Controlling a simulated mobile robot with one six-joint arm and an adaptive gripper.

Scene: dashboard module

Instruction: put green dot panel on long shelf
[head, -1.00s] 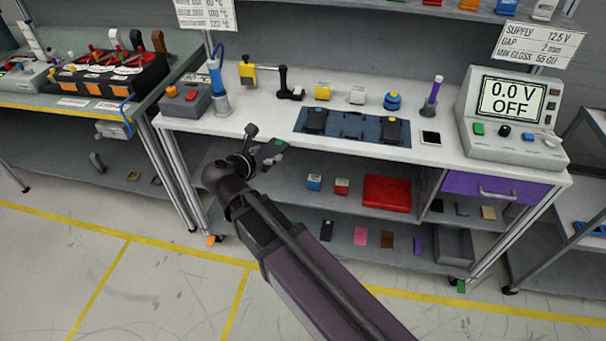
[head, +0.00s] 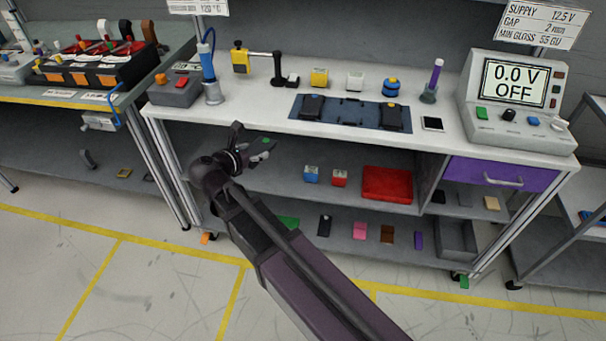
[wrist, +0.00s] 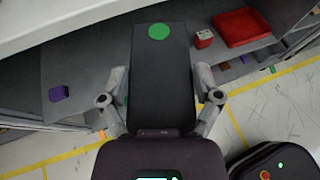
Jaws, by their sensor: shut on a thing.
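The green dot panel (wrist: 162,75) is a dark flat plate with a round green dot near its far end. In the wrist view my gripper (wrist: 160,98) has a finger on each side of it and is shut on it. In the head view my gripper (head: 258,155) holds the panel (head: 262,144) in front of the white bench, just below its top edge. The bench has an upper grey shelf (head: 335,200) under the top and a long lower shelf (head: 340,250). My arm hides part of both on the left.
A blue box (head: 311,174), a red box (head: 340,178) and a red tray (head: 388,184) stand on the upper shelf. Several small coloured panels, one pink (head: 360,231), lie on the lower shelf. The bench top's front edge (head: 300,134) lies close to the gripper.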

